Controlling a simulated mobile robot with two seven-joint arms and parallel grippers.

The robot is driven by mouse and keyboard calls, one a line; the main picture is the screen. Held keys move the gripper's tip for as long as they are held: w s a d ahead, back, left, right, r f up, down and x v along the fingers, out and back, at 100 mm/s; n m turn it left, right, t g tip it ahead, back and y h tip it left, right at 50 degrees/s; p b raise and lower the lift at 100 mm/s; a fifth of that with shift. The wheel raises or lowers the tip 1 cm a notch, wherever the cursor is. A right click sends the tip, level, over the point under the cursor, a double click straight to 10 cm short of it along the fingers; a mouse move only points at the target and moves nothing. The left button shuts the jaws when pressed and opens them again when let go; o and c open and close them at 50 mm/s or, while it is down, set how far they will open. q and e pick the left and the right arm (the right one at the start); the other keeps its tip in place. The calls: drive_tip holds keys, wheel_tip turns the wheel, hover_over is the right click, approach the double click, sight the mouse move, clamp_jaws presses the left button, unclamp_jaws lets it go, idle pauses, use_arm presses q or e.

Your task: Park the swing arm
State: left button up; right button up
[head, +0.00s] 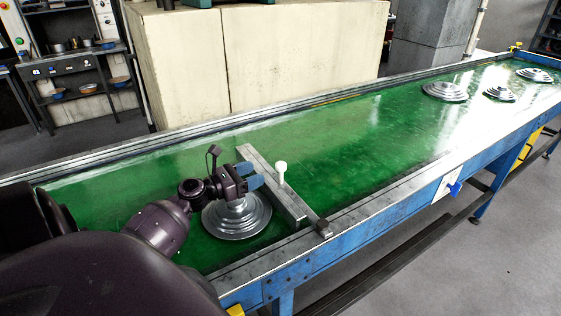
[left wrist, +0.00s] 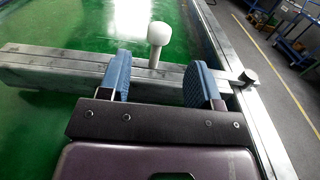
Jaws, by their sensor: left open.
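The swing arm (head: 272,186) is a grey metal bar lying across the green belt, its near end at a dark pivot block (head: 322,228) on the near rail. A white knob on a post (head: 281,170) stands up from the bar. My left gripper (head: 256,177) is open beside the bar, on its left side. In the left wrist view, the bar (left wrist: 60,70) runs across beyond the blue fingers (left wrist: 158,78), and the knob (left wrist: 158,33) shows between and just beyond them. Nothing is held. My right gripper is not in view.
A stepped grey metal disc (head: 238,217) sits on the belt under my left gripper. Several similar discs (head: 444,92) lie at the far right end. The belt (head: 360,140) between is clear. Metal rails (head: 400,186) edge the belt, with pale cabinets (head: 300,60) behind.

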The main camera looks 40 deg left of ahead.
sight(276, 165)
use_arm(q)
drive_tip(key=x, duration=0.9)
drive_tip(key=shift+w+d+p, duration=0.1)
drive_tip(key=shift+w+p, duration=0.25)
drive_tip(key=shift+p, duration=0.05)
clamp_jaws()
